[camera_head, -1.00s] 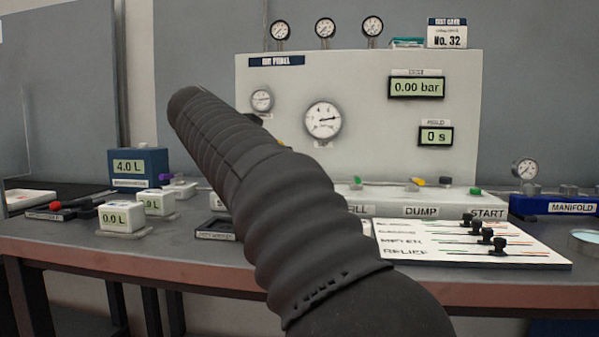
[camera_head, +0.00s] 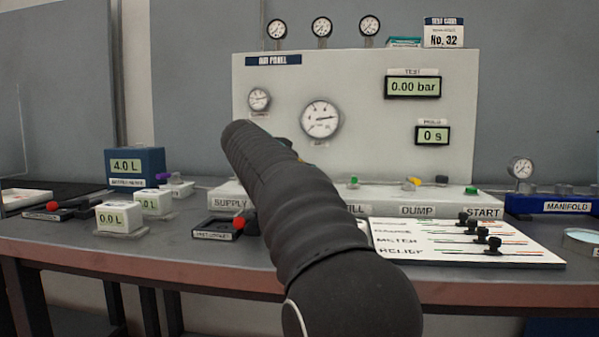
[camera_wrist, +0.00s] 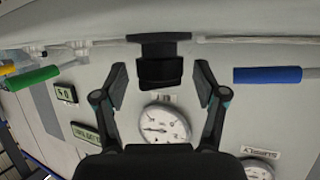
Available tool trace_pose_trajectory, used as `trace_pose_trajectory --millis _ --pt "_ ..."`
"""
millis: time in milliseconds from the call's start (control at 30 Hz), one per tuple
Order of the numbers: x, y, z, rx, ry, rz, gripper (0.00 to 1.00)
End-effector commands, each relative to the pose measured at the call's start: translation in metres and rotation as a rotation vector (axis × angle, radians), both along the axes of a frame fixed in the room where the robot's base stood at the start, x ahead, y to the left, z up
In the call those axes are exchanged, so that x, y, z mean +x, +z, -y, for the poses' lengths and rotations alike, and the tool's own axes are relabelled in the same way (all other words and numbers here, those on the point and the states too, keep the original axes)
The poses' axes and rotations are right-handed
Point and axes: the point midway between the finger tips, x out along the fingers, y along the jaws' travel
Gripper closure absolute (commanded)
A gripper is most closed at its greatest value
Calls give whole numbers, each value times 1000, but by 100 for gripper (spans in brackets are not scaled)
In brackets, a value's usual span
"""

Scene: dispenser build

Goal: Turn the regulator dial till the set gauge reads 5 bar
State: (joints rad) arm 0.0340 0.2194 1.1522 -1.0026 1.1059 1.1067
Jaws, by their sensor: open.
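The regulator dial (camera_wrist: 160,70) is a black knob on the panel face in the wrist view. My gripper (camera_wrist: 161,80) is open, with one finger on each side of the dial in the picture and a gap on both sides. I cannot tell how deep the fingers reach around it. The set gauge (camera_head: 321,118) is the larger round gauge on the panel; it also shows in the wrist view (camera_wrist: 164,127), turned about. Its needle shows, but its numbers are too small to read. In the head view my arm hides the dial and the gripper.
In the wrist view a blue handle (camera_wrist: 267,75) lies right of the fingers and a green handle (camera_wrist: 35,77) lies left. A smaller gauge (camera_head: 259,99) is beside the set gauge. The test display (camera_head: 414,87) reads 0.00 bar. A white card (camera_head: 460,243) lies on the bench.

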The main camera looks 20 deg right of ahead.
Motion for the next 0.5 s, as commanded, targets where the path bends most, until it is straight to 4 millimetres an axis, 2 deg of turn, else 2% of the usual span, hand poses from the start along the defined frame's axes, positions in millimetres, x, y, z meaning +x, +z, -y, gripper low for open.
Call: trace_pose_trajectory --millis 133,167,367,400,500 --pt "0 0 0 0 0 0 29" --pt "0 0 0 0 0 0 34" --pt "0 0 0 0 0 0 84" --pt "0 0 0 0 0 0 88" --pt "0 0 0 0 1 0 88"
